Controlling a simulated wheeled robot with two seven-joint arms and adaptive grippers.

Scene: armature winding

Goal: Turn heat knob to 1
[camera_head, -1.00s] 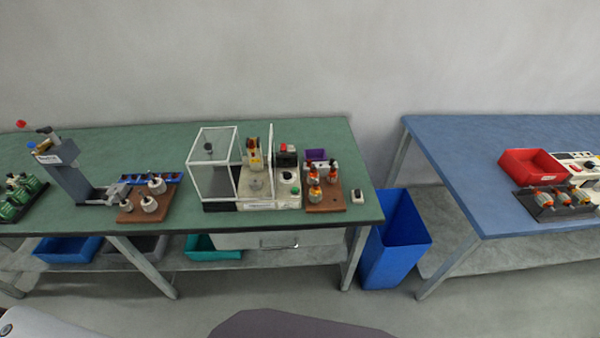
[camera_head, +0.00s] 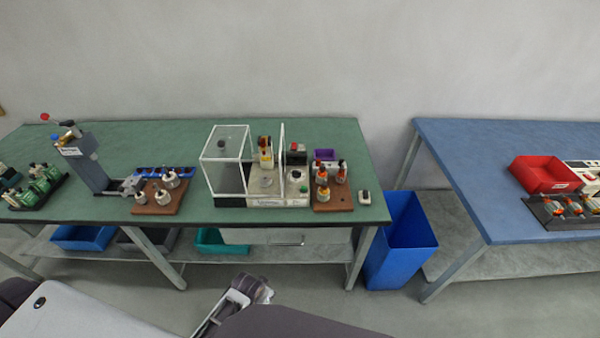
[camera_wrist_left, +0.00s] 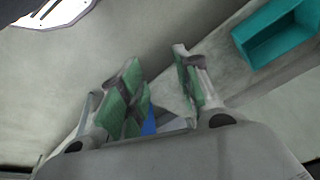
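The heat knob cannot be made out for certain. A winding machine (camera_head: 262,202) with a clear guard (camera_head: 224,172) stands on the green table. Its control panel has a dark dial (camera_head: 295,174) and small buttons, with labels too small to read. A white device (camera_head: 587,171) with small controls is on the blue table, partly cut off. My left gripper (camera_head: 252,290) is low in front of the green table, well away from both. In the left wrist view its green-padded fingers (camera_wrist_left: 160,72) are apart with nothing between them. My right gripper is not in view.
The green table's (camera_head: 350,145) front edge is between my left gripper and the machine. A wooden block with orange-topped parts (camera_head: 333,203) stands right of the machine. A blue bin (camera_head: 400,250) stands between the tables. A teal tray (camera_wrist_left: 272,35) is on the lower shelf.

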